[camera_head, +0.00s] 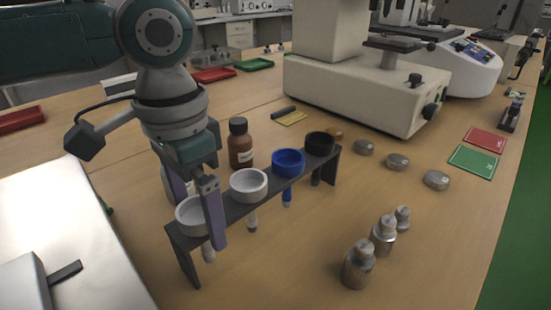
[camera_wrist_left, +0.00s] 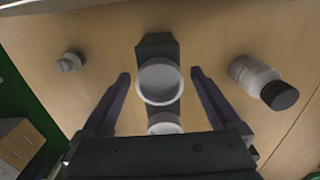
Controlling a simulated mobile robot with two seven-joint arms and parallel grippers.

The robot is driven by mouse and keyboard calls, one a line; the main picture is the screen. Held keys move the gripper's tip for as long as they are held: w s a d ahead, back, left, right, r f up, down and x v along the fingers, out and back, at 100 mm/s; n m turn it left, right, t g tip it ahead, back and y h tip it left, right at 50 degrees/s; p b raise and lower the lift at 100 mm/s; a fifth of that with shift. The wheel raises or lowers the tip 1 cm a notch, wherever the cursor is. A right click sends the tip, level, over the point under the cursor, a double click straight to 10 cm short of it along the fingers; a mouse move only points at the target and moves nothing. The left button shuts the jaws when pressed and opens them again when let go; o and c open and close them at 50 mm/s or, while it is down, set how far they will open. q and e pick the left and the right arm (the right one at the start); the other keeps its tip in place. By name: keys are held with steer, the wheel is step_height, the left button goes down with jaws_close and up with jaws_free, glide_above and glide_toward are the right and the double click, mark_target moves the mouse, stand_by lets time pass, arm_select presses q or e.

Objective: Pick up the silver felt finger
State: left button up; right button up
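A dark rack (camera_head: 177,250) holds a row of round-topped fingers with thin stems hanging below. The leftmost top is pale grey-white, probably the silver felt finger (camera_head: 187,217); it also shows in the left wrist view (camera_wrist_left: 160,82). A white one (camera_head: 248,185), a blue one (camera_head: 288,162) and a black one (camera_head: 320,143) follow to the right. My left gripper (camera_head: 200,222) is open over the rack's left end, its fingers on either side of the pale finger. In the left wrist view the gripper (camera_wrist_left: 160,78) shows a gap on both sides. My right gripper is not in view.
A brown bottle (camera_head: 240,143) stands behind the rack. Metal weights (camera_head: 358,264) stand to the right, and flat grey discs (camera_head: 397,161) lie farther back. A beige machine (camera_head: 365,90) stands behind. Table between rack and weights is clear.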

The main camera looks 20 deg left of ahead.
arm_select(q)
steer(key=c, duration=1.3)
steer(key=shift+r, duration=0.1)
steer(key=shift+c, duration=0.2)
step_height(320, 180, up, 20)
steer(key=p, duration=0.5)
steer(key=shift+f, duration=0.2)
steer(key=b, duration=0.2)
glide_above(199, 218)
step_height(199, 218, down, 10)
stand_by(0.4)
steer(key=shift+r, duration=0.1)
